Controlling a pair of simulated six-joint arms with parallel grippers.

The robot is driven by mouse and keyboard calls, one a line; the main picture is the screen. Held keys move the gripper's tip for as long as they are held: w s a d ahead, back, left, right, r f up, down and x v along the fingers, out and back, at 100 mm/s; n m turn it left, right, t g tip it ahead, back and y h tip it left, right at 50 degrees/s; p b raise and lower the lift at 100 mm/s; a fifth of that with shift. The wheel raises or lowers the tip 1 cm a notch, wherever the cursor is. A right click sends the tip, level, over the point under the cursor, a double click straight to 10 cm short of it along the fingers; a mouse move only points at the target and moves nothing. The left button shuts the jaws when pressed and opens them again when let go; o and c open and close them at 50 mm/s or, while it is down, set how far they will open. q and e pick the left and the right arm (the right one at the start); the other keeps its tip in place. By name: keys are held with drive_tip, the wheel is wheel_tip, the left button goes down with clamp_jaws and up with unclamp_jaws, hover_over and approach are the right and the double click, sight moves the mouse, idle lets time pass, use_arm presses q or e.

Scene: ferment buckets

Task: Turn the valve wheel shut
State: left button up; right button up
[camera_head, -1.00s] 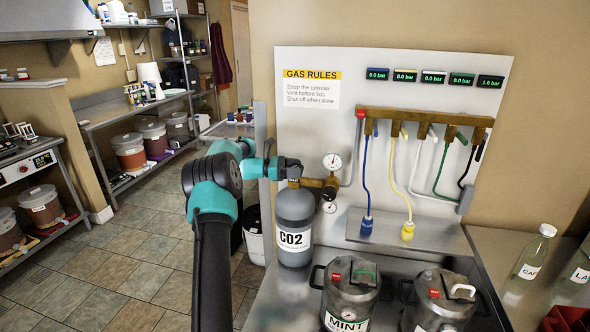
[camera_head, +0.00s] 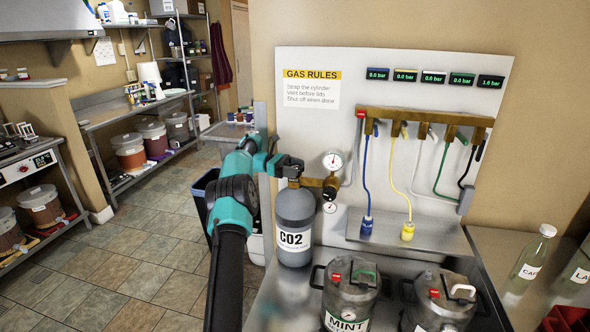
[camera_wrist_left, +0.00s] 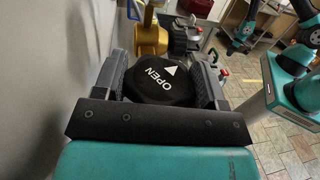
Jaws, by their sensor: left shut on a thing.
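The black valve wheel (camera_wrist_left: 160,82), marked OPEN with a white arrow, sits between the two fingers of my left gripper (camera_wrist_left: 162,80) in the left wrist view. My left gripper is shut on it. In the head view my left gripper (camera_head: 290,167) is at the top of the grey CO2 cylinder (camera_head: 294,225), and the wheel is hidden behind it. The brass regulator (camera_head: 330,188) with a round gauge (camera_head: 333,161) is just right of the gripper. My right gripper is not seen in the head view.
A brass manifold (camera_head: 425,117) with hoses and a row of pressure displays (camera_head: 433,78) are on the white panel to the right. A keg labelled MINT (camera_head: 348,292) and a second keg (camera_head: 437,300) stand in front. Glass bottles (camera_head: 530,255) are at far right.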

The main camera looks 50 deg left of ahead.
use_arm(q)
drive_tip(key=o, duration=0.9)
drive_tip(key=shift+r, duration=1.85)
drive_tip(key=shift+s+d+r, duration=0.2)
drive_tip(key=shift+s+d, duration=1.6)
drive_tip(key=shift+d, duration=0.2)
drive_tip(key=shift+s+d+r, duration=0.25)
drive_tip(key=shift+s+d, duration=1.5)
drive_tip(key=shift+d, duration=0.25)
drive_tip(key=shift+s+d+r, duration=0.2)
drive_tip(key=shift+s+d, duration=1.6)
drive_tip(key=shift+d, duration=0.2)
